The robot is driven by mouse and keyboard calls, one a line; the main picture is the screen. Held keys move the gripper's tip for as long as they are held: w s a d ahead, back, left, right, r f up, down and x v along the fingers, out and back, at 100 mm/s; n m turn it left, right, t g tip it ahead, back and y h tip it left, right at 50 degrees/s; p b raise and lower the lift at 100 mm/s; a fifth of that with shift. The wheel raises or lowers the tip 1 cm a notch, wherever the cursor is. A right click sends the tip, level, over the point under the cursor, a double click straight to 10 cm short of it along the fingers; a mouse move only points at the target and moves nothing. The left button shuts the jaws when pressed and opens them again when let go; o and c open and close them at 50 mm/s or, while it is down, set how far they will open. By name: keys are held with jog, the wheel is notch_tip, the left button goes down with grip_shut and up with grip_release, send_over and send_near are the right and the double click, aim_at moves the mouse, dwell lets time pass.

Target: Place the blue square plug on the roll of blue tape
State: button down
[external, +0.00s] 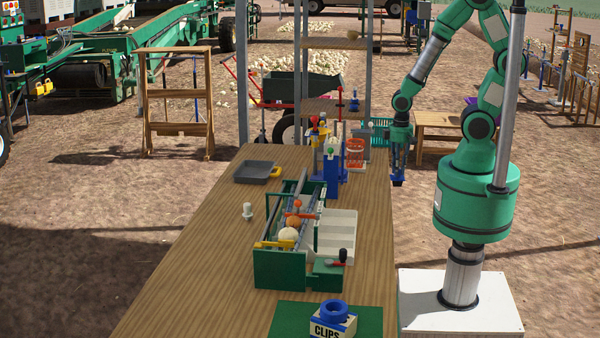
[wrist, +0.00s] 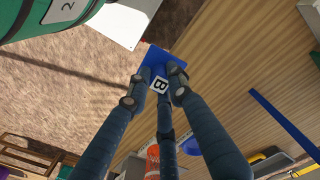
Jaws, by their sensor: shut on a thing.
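The blue square plug (wrist: 155,56) carries a white label with a "B" and shows between the fingertips in the wrist view. My gripper (wrist: 163,78) is shut on it. In the external view my gripper (external: 398,165) points down beside the table's right edge, with the plug (external: 398,183) at its lower end. The roll of blue tape (external: 334,308) lies flat on a white box marked "CLIPS" (external: 332,327) at the front of the table. The gripper is well behind and to the right of the roll, apart from it. The fingers hide part of the plug.
A green-framed rig (external: 280,270) with onions and rails stands mid-table, with a red-and-black handle at its right. Behind it are a blue stand (external: 330,178) and a red basket (external: 355,153). A grey tray (external: 255,171) lies at left. The front-left tabletop is clear.

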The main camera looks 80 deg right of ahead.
jog(key=shift+w+r, duration=0.1)
jog(key=w+a+r+n+p, duration=0.2)
jog(key=w+a+r+p, duration=0.35)
jog(key=w+a, duration=0.85)
jog(key=w+a+r+n+p, duration=0.15)
jog(key=w+a, duration=0.35)
jog(key=a, duration=0.5)
jog(key=w+a+r+n+p, duration=0.1)
jog(key=w+a+r, duration=0.25)
jog(key=a, duration=0.75)
jog(key=a+n+p, duration=0.2)
jog(key=a+p, duration=0.1)
jog(key=a, duration=1.7)
jog(key=s+a+n+p, duration=0.1)
jog(key=s+a, duration=0.5)
jog(key=a, duration=0.5)
jog(key=s+a+p, duration=0.2)
jog(key=s+a, duration=0.3)
jog(key=a, duration=0.6)
jog(key=shift+s+f+n, duration=0.3)
jog(key=shift+s+n, duration=0.05)
jog(key=shift+s, duration=0.05)
